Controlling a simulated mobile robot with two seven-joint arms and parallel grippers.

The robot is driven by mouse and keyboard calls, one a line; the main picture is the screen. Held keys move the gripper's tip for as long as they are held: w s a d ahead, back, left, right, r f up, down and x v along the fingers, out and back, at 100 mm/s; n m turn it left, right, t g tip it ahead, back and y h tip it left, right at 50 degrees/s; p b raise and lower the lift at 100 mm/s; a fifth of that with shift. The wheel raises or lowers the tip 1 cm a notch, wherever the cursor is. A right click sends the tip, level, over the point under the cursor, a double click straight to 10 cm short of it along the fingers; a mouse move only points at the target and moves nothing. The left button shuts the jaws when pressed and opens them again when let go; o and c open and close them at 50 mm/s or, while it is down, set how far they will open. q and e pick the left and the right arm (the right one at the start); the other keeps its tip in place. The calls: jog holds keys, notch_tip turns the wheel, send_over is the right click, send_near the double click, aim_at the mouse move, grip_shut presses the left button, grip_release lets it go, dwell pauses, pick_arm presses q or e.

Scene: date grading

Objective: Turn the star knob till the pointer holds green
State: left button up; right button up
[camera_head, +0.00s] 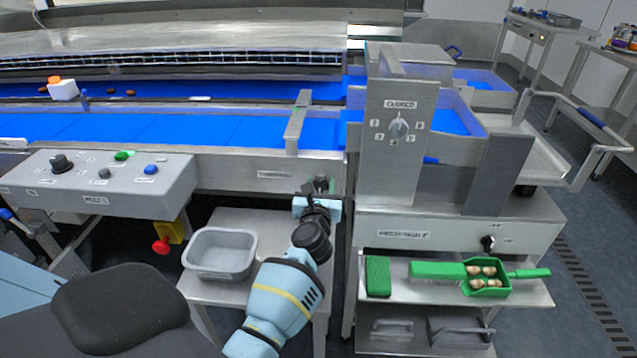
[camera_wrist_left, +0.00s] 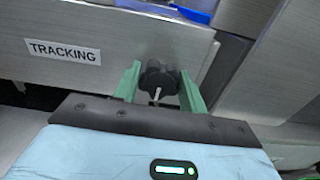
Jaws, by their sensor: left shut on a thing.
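The black star knob (camera_wrist_left: 160,78) sits on the grey metal face beside a label reading TRACKING (camera_wrist_left: 64,51) in the left wrist view. A thin pale line shows at its lower edge. My left gripper (camera_wrist_left: 159,88) has its green fingers on either side of the knob and is shut on it. In the head view the knob (camera_head: 321,184) is small and partly hidden by my left gripper (camera_head: 318,197), at the right end of the belt frame. I cannot make out a pointer or a green zone in either view. My right gripper is not in view.
A control box (camera_head: 100,190) with knobs and buttons stands at the left, a red emergency stop (camera_head: 161,246) below it. A grey tub (camera_head: 221,252) sits on a low table beside my left arm. A panel with a dial (camera_head: 398,128) stands right of the knob.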

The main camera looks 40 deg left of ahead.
pick_arm(q)
jog(key=shift+r+m, duration=0.2)
jog(key=shift+m, duration=0.3)
jog(key=shift+f+m+p, duration=0.15)
jog(key=shift+m+p, duration=0.15)
jog(key=shift+m, duration=0.1)
jog(key=o, duration=1)
jog(key=shift+c, duration=0.2)
jog(key=p+v, duration=0.1)
jog(key=v, duration=0.7)
